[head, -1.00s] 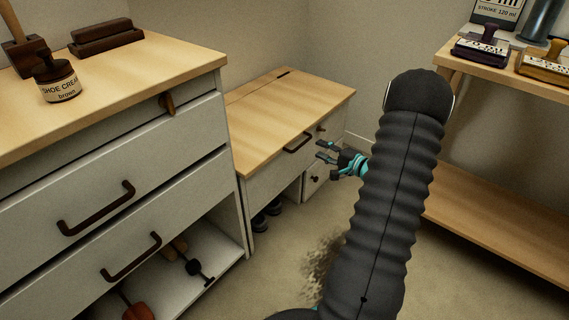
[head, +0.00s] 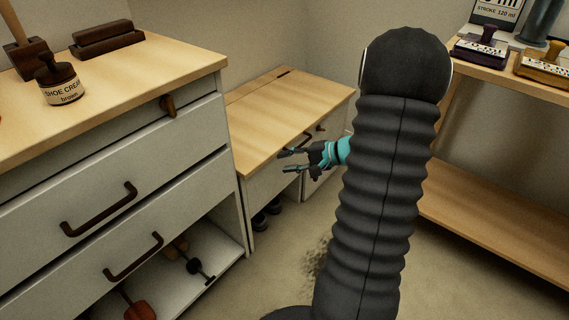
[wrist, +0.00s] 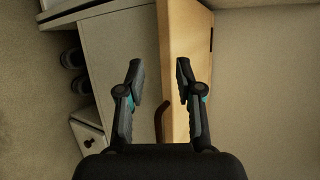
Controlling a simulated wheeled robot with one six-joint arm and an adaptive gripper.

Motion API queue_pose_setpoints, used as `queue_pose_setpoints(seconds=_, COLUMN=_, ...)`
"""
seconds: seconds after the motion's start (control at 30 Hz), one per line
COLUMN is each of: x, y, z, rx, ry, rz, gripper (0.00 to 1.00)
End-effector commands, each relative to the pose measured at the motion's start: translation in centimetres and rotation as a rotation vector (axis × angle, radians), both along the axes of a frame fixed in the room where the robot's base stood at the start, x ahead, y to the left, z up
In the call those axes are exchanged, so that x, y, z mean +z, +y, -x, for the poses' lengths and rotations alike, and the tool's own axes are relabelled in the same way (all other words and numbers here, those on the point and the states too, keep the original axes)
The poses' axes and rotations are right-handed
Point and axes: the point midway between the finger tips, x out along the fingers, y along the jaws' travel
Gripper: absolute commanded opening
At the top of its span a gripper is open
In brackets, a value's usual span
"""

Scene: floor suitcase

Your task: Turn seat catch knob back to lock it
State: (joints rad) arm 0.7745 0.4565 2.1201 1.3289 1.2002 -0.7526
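The seat bench (head: 285,100) has a wooden lid and a grey front. My gripper (head: 283,161) is open and empty in front of the bench, below the handle in the head view. In the wrist view the fingers (wrist: 158,80) are spread, with the bench lid (wrist: 185,50) and front (wrist: 125,45) beyond them.
A drawer cabinet (head: 110,190) stands at the left, with a brown peg (head: 168,105) near its top edge. Shoes (head: 272,206) are under the bench. A wooden shelf unit (head: 500,220) stands right. Floor before the bench is open.

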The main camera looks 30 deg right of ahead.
Motion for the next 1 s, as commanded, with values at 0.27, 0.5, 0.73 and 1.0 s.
queue_pose_setpoints(seconds=0.27, x=0.7, y=1.9, z=1.2, rx=0.058, ry=0.05, rz=0.035, gripper=0.35)
queue_pose_setpoints(seconds=0.5, x=0.7, y=2.1, z=1.3, rx=0.063, ry=0.056, rz=0.038, gripper=0.35)
queue_pose_setpoints(seconds=0.73, x=0.0, y=2.2, z=1.3, rx=0.065, ry=0.067, rz=0.026, gripper=0.7)
queue_pose_setpoints(seconds=1.0, x=-7.7, y=1.6, z=0.3, rx=0.047, ry=0.159, rz=-0.092, gripper=0.71)
